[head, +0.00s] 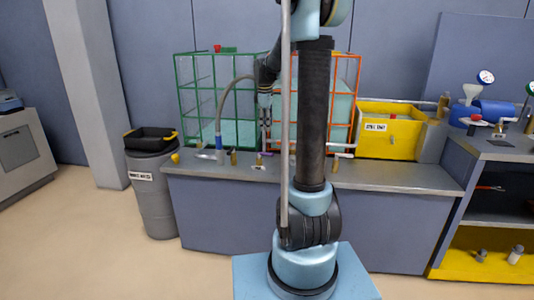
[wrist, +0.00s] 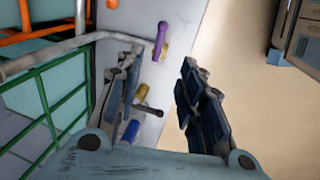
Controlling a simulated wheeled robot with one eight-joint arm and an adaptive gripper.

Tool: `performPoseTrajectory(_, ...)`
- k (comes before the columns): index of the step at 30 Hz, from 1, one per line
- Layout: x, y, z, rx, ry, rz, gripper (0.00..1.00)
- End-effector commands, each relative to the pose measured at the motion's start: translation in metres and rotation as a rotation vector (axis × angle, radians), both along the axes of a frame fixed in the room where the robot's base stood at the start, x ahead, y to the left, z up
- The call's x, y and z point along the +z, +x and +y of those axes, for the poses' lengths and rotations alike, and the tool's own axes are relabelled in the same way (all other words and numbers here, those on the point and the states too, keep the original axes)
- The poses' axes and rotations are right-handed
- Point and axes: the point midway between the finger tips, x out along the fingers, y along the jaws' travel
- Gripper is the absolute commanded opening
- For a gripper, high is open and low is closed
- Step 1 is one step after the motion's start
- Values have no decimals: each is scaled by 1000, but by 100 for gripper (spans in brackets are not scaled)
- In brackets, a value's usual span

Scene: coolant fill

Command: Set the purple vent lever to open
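The purple vent lever (wrist: 161,38) shows in the wrist view beyond my fingertips, near the top middle. It stands at a brass-coloured fitting on the grey counter. In the head view it is a small purple spot (head: 265,154) on the counter, partly hidden near my arm. My gripper (wrist: 157,64) is open and empty, with its two fingers spread apart. The lever lies ahead of the gap between the fingers and does not appear to be touched. In the head view my gripper is small and partly hidden above the counter.
A grey pipe (wrist: 65,48) runs close to the lever. A dark-tipped lever (wrist: 147,110) and a blue fitting (wrist: 130,131) are near the left finger. A yellow bin (head: 390,140) stands right.

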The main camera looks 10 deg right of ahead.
Motion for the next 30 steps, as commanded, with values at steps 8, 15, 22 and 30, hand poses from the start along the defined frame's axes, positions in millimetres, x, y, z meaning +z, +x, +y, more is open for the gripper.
performPoseTrajectory(8,-45,9,-3,-1,0,0,36)
performPoseTrajectory(15,-85,16,-5,-2,0,0,36)
performPoseTrajectory(22,-120,22,-8,-3,1,0,36)
performPoseTrajectory(30,-147,27,-9,-3,1,0,36)
